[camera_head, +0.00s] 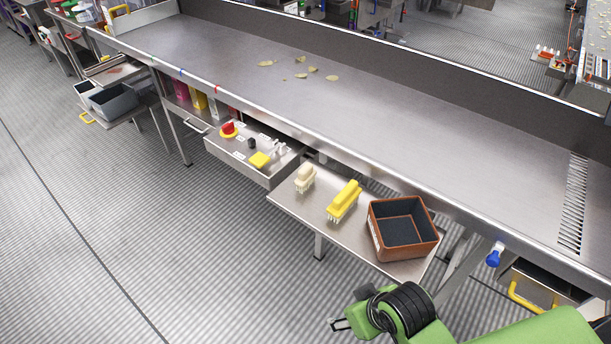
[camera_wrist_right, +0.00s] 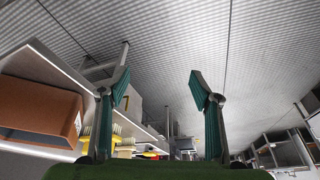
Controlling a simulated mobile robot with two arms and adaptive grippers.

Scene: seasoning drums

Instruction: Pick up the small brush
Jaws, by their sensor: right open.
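The small brush (camera_head: 305,178), cream with pale bristles, rests on the left part of a low metal shelf (camera_head: 289,207). A larger yellow brush (camera_head: 344,200) with white bristles lies to its right. My right gripper (camera_head: 339,325) is in front of the shelf at the bottom of the head view, apart from both brushes. In the right wrist view its two fingers (camera_wrist_right: 160,88) are spread with nothing between them. Yellow and cream brush parts show partly hidden behind the left finger there; I cannot tell the small brush apart. My left gripper is out of view.
An open brown box (camera_head: 403,228) stands on the shelf's right end, right of the brushes. A drawer panel (camera_head: 252,152) with a red knob adjoins on the left. The long steel table (camera_head: 330,110) overhangs behind. The floor in front of the shelf is clear.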

